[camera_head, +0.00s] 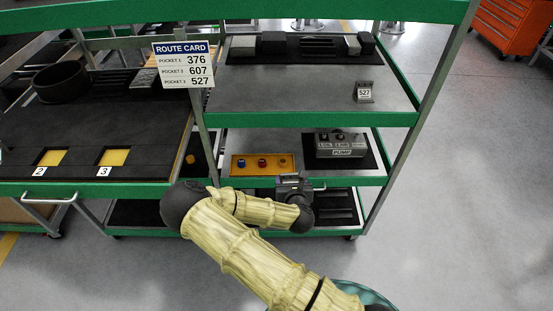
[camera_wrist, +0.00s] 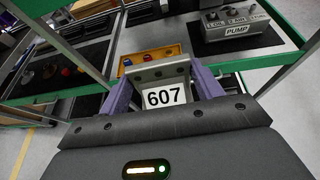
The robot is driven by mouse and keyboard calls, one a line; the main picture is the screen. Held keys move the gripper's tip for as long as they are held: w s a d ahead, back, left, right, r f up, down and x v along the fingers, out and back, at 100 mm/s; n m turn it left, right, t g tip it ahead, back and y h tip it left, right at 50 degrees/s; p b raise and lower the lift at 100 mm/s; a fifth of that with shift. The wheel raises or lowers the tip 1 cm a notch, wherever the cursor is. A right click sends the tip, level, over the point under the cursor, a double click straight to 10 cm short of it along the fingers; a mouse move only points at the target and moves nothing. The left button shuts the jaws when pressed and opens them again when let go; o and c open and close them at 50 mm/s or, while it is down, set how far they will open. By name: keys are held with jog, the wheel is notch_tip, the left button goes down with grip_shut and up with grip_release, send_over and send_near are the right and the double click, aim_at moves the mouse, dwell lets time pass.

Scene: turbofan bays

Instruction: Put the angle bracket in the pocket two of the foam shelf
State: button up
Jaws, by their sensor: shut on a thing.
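My gripper (camera_wrist: 163,84) is shut on a grey metal angle bracket (camera_wrist: 150,76) with a white 607 label. Its purple fingers grip the bracket from both sides in the wrist view. In the head view my gripper (camera_head: 294,186) is small and dark, in front of the right cart's lower shelf. The foam shelf (camera_head: 90,120) is dark and lies on the left cart. Pocket two (camera_head: 52,157) is a yellow-bottomed opening behind the label 2, and it is empty. Pocket three (camera_head: 115,157) is beside it, also empty. Pocket one cannot be made out.
A route card (camera_head: 184,65) lists pocket 2 as 607. Another bracket (camera_head: 365,92), marked 527, stands on the right cart's upper shelf. A pump box (camera_head: 340,145) and a yellow tray (camera_head: 236,168) sit below it. A post (camera_head: 203,130) and green shelf edges are close by.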

jog(key=s+d+f, duration=0.7)
jog(key=shift+f+b, duration=0.3)
jog(key=shift+f, duration=0.1)
jog(key=shift+s, duration=0.1)
